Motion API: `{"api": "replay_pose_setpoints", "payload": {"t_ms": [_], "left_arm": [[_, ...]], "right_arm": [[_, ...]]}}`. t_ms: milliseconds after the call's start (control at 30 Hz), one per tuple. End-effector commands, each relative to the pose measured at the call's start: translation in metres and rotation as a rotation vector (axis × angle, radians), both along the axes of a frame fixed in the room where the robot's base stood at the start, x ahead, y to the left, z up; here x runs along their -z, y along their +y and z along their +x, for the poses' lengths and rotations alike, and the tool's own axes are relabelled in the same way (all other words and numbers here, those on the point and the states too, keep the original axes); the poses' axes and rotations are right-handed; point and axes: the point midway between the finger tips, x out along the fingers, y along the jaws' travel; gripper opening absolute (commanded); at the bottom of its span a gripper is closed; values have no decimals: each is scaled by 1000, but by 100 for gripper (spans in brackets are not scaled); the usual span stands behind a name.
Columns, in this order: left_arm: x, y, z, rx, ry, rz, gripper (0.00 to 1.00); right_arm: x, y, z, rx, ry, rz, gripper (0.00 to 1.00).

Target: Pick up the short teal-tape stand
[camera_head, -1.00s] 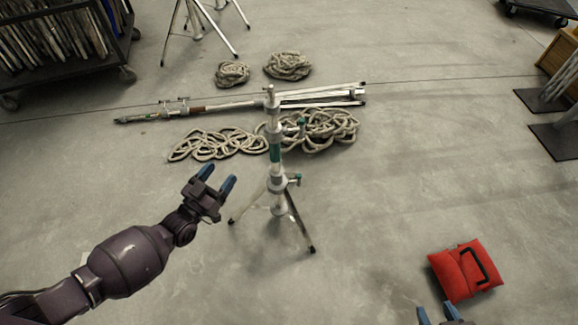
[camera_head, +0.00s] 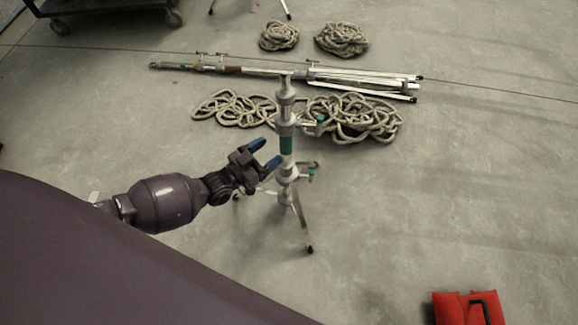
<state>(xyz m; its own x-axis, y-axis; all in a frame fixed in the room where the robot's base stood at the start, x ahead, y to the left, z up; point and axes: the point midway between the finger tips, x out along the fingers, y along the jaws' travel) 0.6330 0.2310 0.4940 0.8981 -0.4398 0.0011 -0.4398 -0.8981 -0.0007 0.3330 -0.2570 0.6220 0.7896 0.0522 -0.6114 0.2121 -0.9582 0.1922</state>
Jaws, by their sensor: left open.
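The short teal-tape stand (camera_head: 286,168) stands upright on spread legs in the middle of the camera_head view, with a band of teal tape around its column. My left gripper (camera_head: 268,153) is open just left of the column, at about the height of the teal band. Its blue-tipped fingers point toward the column. Whether they touch the column, I cannot tell. Part of the stand's left leg is hidden behind my gripper. My right gripper is not in view.
A folded stand (camera_head: 355,80) lies on the floor behind, with loose rope (camera_head: 360,120) in front of it and coiled ropes (camera_head: 342,40) beyond. A red bag (camera_head: 450,309) lies at bottom right. A dark cart (camera_head: 95,10) is at top left. The floor at right is clear.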

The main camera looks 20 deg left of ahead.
Motion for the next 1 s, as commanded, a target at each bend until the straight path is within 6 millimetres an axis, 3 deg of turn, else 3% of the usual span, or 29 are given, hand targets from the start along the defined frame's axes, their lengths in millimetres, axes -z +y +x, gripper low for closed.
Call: {"api": "replay_pose_setpoints", "payload": {"t_ms": [700,1000], "left_arm": [[6,-35,63,1,4,0,66],[3,-38,70,1,1,0,66]], "right_arm": [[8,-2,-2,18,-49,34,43],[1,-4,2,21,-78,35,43]]}}
